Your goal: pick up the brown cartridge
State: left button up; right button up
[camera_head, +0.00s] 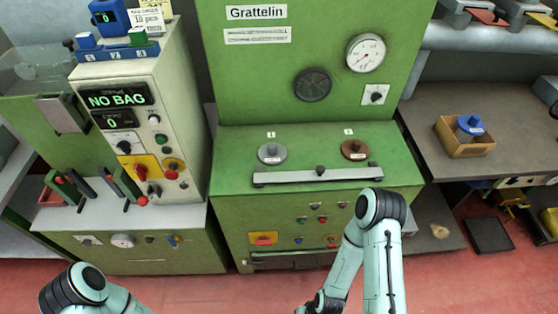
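The brown cartridge (355,149) is a round disc with a dark knob and a small label. It sits on the right side of the green machine's top, by the label "2". A similar grey cartridge (271,152) sits to its left, by the label "1". My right arm rises in front of the machine, and its dark end, seemingly the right gripper (318,304), is cut by the bottom edge, well below and apart from the brown cartridge. Its fingers cannot be made out. Only part of my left arm shows at bottom left; its gripper is out of view.
A grey bar (318,175) with a central knob runs along the front of the machine top, before both cartridges. A green panel (300,80) with a gauge stands behind them. A control cabinet (140,120) is left; a wooden box (464,138) with a blue-topped item stands on the right shelf.

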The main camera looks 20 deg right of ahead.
aim_at(355, 150)
jog(key=z, duration=1.35)
jog(key=l+u, duration=0.25)
jog(key=l, duration=1.1)
